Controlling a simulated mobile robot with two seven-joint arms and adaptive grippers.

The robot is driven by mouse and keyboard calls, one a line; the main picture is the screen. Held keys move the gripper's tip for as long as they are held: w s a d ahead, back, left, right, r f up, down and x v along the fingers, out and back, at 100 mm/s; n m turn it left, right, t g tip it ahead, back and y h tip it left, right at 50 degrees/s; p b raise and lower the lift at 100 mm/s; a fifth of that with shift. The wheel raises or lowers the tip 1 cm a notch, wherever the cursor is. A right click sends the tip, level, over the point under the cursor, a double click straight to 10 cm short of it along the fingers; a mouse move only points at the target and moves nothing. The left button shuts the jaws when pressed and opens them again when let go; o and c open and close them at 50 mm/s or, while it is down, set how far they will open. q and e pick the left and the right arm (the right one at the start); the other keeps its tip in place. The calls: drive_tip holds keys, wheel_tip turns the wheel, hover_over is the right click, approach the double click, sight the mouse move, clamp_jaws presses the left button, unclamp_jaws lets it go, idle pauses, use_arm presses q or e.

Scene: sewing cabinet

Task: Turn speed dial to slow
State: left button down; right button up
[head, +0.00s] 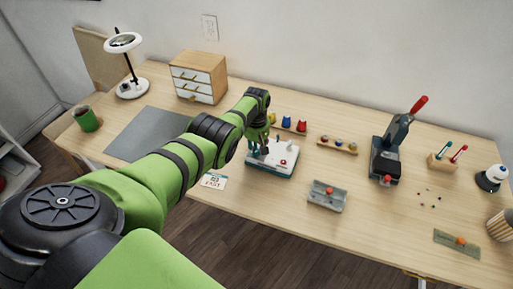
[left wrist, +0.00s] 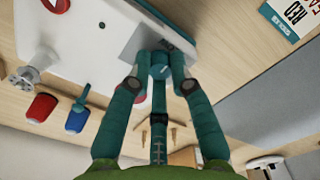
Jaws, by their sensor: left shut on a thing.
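The white and teal machine (head: 284,171) stands near the middle of the table. My left gripper (head: 258,146) reaches down onto its left part. In the left wrist view, the fingers (left wrist: 160,76) are closed around a small teal knob, the speed dial (left wrist: 160,62), beside a grey plate (left wrist: 130,42) on the white body (left wrist: 75,35). The fingers cover its sides, and I cannot read its setting. A red knob shows on the machine (head: 283,162). My right gripper is not in view.
Colored spools (head: 286,122) stand behind the machine, with a small rack (head: 337,145) to their right. A printed card (head: 213,181) lies at front left and a grey tray (head: 327,198) at front right. A black press (head: 387,155) stands further right.

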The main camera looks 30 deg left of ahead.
sight(256, 150)
use_arm(q)
drive_tip(key=shift+w+r, duration=0.1)
drive_tip(key=c, duration=1.1)
unclamp_jaws()
wheel_tip(256, 150, up, 12)
